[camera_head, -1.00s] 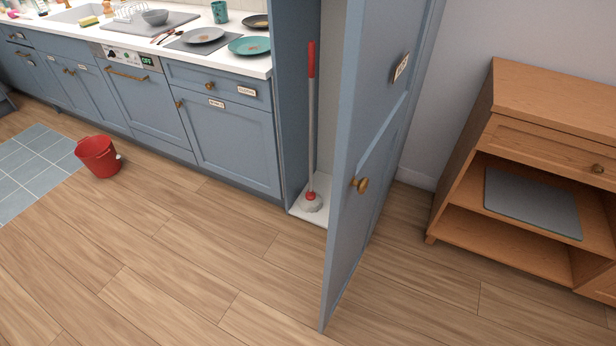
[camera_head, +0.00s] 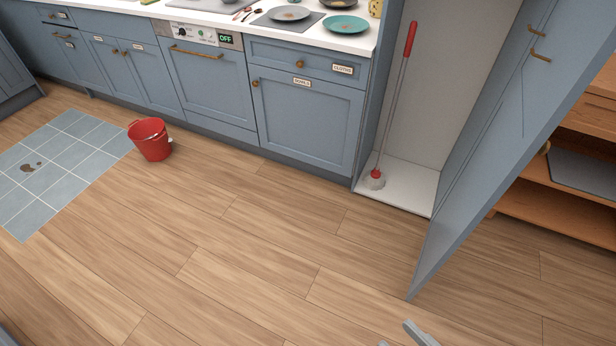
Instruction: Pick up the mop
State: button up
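The mop stands inside the open tall cupboard, leaning slightly, with a red grip on top, a grey pole (camera_head: 394,112), a red collar and a pale grey head. The head rests on the cupboard's white floor (camera_head: 412,187), near its left wall. My gripper (camera_head: 397,333) only just shows at the bottom edge. Two grey fingertips are apart with nothing seen between them, well in front of the mop and away from it. The rest of the gripper is out of the picture.
The blue cupboard door (camera_head: 480,160) stands wide open, to the right of the mop. A red bucket (camera_head: 150,142) stands on the floor at left, beside grey tiles (camera_head: 75,150) with a dark stain. A wooden shelf unit (camera_head: 560,215) is behind the door. The floor before the cupboard is clear.

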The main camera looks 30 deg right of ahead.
aim_at(373, 180)
jog(key=i+j+u, duration=0.3)
jog(key=i+u, duration=0.35)
jog(key=i+z, duration=0.3)
jog(key=i+j+z, duration=0.25)
jog(key=i+l+z, duration=0.15)
jog(key=i+z, duration=0.15)
jog(key=z, duration=0.15)
jog(key=i+z, duration=0.3)
jog(key=z, duration=0.15)
jog(key=i+z, duration=0.3)
jog(key=z, duration=0.15)
jog(key=i+j+z, duration=0.15)
jog(key=i+z, duration=0.15)
jog(key=z, duration=0.15)
jog(key=i+z, duration=0.25)
